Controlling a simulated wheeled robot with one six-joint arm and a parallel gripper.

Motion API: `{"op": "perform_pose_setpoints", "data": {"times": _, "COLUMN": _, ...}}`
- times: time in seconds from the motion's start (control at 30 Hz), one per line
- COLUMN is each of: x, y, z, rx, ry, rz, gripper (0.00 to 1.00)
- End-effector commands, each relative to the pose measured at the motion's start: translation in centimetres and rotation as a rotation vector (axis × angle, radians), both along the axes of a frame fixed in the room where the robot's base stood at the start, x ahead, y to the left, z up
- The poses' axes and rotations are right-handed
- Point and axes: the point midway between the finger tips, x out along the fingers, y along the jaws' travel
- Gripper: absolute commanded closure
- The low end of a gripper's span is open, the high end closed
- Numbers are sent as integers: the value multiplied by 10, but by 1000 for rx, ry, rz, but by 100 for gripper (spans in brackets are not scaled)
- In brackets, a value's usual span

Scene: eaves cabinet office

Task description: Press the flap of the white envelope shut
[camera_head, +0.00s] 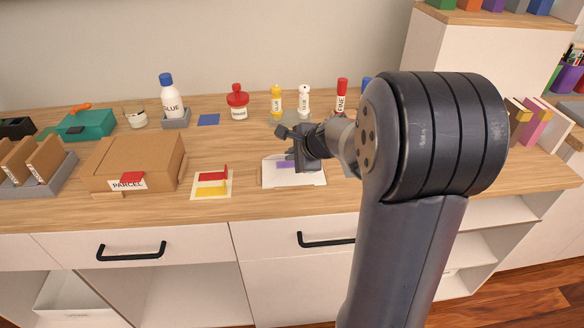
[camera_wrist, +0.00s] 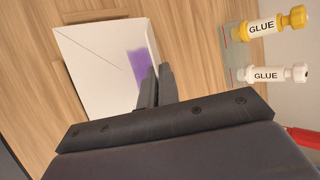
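The white envelope (camera_head: 308,183) lies on the desk top in front of my arm, with a purple patch (camera_head: 284,164) on it. In the wrist view the envelope (camera_wrist: 92,62) shows a thin diagonal line, and the purple patch (camera_wrist: 138,66) is near its right side. A narrow white strip, which looks like the flap (camera_wrist: 152,42), runs along that side and seems raised. My gripper (camera_wrist: 159,68) has its fingers close together, with nothing visible between them. It is over the envelope's edge by the purple patch; I cannot tell whether it touches. In the head view my gripper (camera_head: 288,132) partly hides the envelope.
A yellow glue bottle (camera_head: 276,101) and a white glue bottle (camera_head: 304,101) stand behind the envelope. A card with red and yellow parts (camera_head: 212,183) lies to its left, then a brown parcel box (camera_head: 135,160). The desk's front edge is close to the envelope.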

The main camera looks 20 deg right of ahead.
Motion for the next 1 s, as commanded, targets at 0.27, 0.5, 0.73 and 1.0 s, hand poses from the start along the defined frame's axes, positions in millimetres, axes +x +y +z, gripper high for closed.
{"op": "perform_pose_setpoints", "data": {"times": 0.27, "x": -5, "y": 1, "z": -13, "rx": -26, "ry": -108, "rz": 1, "gripper": 100}}
{"op": "perform_pose_setpoints", "data": {"times": 0.5, "x": -7, "y": 2, "z": -13, "rx": -41, "ry": -175, "rz": 0, "gripper": 100}}
{"op": "perform_pose_setpoints", "data": {"times": 0.73, "x": -8, "y": 2, "z": -11, "rx": -49, "ry": -212, "rz": 0, "gripper": 100}}
{"op": "perform_pose_setpoints", "data": {"times": 1.0, "x": -8, "y": 2, "z": -9, "rx": -53, "ry": -227, "rz": 0, "gripper": 100}}
